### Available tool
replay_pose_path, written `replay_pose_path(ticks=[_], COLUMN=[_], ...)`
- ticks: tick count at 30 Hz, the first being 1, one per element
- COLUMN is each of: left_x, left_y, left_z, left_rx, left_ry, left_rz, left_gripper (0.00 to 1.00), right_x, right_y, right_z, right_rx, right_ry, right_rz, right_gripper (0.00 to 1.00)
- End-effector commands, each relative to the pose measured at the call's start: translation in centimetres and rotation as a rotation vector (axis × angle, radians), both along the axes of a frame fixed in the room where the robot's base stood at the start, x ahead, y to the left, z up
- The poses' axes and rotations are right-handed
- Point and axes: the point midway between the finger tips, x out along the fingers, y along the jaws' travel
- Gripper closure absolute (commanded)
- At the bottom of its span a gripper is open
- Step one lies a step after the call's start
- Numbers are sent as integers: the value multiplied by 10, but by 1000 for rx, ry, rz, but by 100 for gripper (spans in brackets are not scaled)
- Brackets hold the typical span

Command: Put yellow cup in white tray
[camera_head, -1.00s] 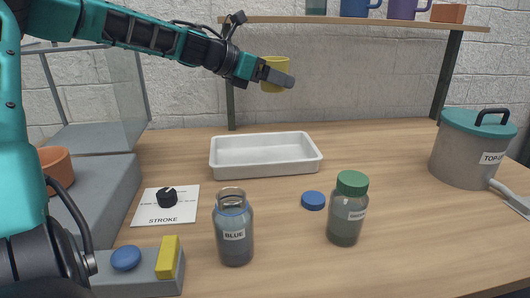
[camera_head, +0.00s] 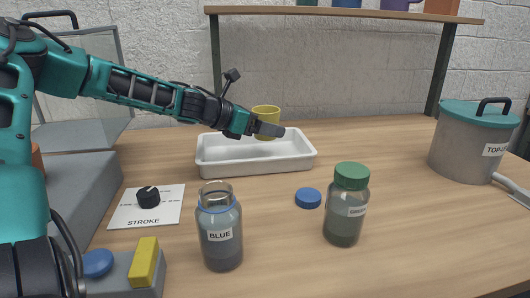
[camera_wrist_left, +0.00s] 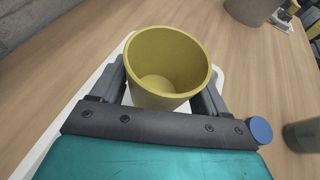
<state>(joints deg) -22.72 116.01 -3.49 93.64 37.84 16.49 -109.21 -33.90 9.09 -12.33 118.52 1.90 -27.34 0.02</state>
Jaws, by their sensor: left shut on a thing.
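The yellow cup (camera_head: 266,117) is upright at the white tray (camera_head: 214,168) in the head view, over its inside. My left gripper (camera_head: 268,129) is shut on the cup, with its fingers on either side of it. In the left wrist view the cup (camera_wrist_left: 168,62) is empty and sits between the two fingers (camera_wrist_left: 165,95). The tray's white edge (camera_wrist_left: 104,68) shows around and below the cup there. Whether the cup's base touches the tray floor is hard to tell. My right gripper is not in view.
An open bottle labelled BLUE (camera_head: 220,232) and a green-capped bottle (camera_head: 346,210) stand in front of the tray. A blue cap (camera_head: 308,198) lies between them. A grey pot (camera_head: 470,145) stands at right. A shelf (camera_head: 350,14) runs above the back.

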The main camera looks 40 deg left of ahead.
Motion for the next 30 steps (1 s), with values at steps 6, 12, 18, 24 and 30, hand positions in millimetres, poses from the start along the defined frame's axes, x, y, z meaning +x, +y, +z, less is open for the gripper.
replay_pose_path(ticks=[6,12,18,24,30], left_x=[0,0,0,0,0], left_y=[0,0,0,0,0], left_z=[-22,-51,-53,-56,-56], left_rx=[-1,-1,1,1,1], left_ry=[0,0,-2,-1,-1], left_rz=[0,0,1,0,0], left_gripper=[56,56,56,56,12], right_x=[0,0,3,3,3], right_y=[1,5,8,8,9], right_z=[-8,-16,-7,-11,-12], right_rx=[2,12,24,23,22], right_ry=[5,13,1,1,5], right_rz=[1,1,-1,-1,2], right_gripper=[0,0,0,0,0])
